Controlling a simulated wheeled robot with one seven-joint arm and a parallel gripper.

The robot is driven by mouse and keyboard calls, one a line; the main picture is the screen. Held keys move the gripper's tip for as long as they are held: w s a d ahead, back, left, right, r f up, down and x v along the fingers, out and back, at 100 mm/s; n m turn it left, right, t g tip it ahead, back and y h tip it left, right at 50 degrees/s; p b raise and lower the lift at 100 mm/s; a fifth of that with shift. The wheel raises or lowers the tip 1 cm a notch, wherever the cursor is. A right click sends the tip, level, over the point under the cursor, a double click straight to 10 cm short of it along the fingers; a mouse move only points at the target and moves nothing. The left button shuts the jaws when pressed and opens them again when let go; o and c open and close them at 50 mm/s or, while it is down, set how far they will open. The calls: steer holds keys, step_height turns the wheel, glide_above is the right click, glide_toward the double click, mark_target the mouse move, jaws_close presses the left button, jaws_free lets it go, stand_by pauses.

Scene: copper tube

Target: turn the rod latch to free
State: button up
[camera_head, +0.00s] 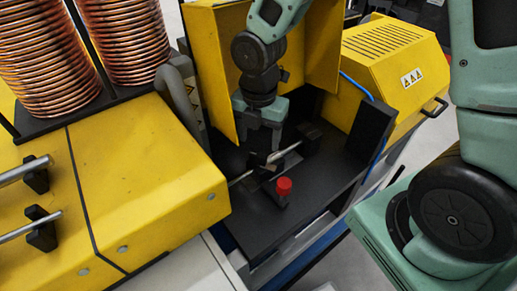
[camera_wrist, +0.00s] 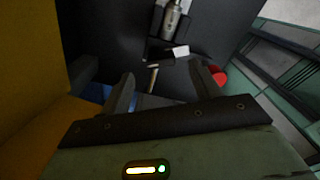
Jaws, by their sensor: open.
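The rod latch is a thin silver rod (camera_head: 287,152) on the black bed of the machine. A small pale block shows at its middle; in the wrist view I see a white block (camera_wrist: 181,52) and a short metal rod end (camera_wrist: 152,77). My gripper (camera_head: 262,150) points down just over the rod and partly hides it. In the wrist view my gripper (camera_wrist: 164,88) has its two fingers apart, with the rod end showing between them and nothing clearly held. I cannot tell whether a finger touches the rod.
A red knob (camera_head: 284,185) stands just in front of the rod; it is also beside the right finger in the wrist view (camera_wrist: 219,77). A yellow panel (camera_head: 216,65) rises behind left. A vented yellow housing (camera_head: 390,60) stands right. Copper coils (camera_head: 125,40) sit far left.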

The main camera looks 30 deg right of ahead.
mark_target(263, 161)
steer(key=shift+f, duration=2.7)
steer(key=c, duration=1)
